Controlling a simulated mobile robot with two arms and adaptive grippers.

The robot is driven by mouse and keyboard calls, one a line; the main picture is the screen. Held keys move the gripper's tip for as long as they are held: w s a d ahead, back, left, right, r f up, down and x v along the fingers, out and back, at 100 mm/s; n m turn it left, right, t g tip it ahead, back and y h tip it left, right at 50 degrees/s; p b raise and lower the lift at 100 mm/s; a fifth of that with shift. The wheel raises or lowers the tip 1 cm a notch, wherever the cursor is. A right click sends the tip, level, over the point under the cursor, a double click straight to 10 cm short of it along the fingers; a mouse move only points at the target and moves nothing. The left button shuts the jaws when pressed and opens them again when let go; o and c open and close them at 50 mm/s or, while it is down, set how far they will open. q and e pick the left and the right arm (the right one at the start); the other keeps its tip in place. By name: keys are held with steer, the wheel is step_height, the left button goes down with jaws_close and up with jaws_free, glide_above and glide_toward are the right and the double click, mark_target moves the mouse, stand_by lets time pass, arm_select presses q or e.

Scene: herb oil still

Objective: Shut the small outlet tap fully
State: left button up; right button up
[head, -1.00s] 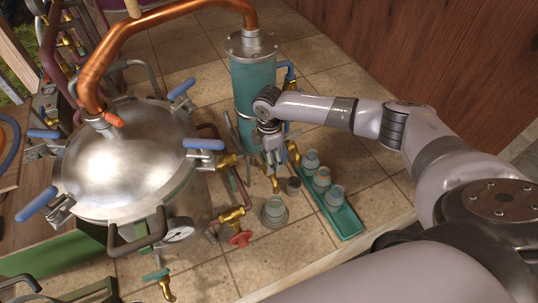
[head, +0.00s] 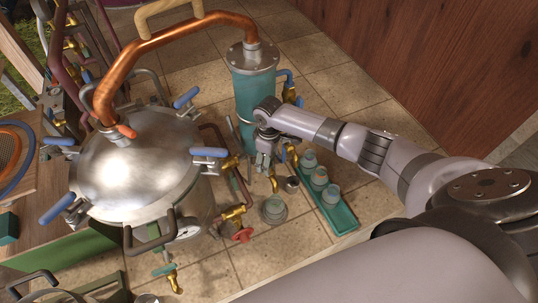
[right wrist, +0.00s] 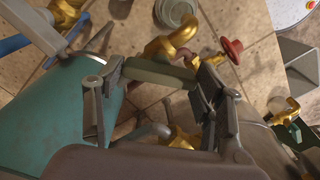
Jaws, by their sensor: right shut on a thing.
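The small outlet tap has a brass spout (head: 273,182) low at the front of the teal condenser (head: 255,95). In the right wrist view its curved brass body (right wrist: 170,46) sits beyond a flat grey-green lever (right wrist: 160,73). My right gripper (head: 265,166) is low beside the condenser. In the right wrist view its fingers (right wrist: 158,88) stand at the two ends of the lever, shut on it. The gripper hides most of the tap in the head view, so the lever's angle to the spout is hard to tell. My left gripper is not in view.
A steel still pot (head: 130,165) with blue-handled clamps stands left. A red-handled brass valve (head: 240,234) is at its base. A cup (head: 273,208) stands below the spout. Tiled floor beyond is clear.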

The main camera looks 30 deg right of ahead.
steer(key=m, duration=0.4)
steer(key=shift+m, duration=1.9)
steer(key=shift+w+r+m, duration=0.1)
steer(key=shift+m, duration=0.2)
steer(key=o, duration=1.2)
steer(key=shift+c, duration=0.2)
step_height(320, 180, up, 12)
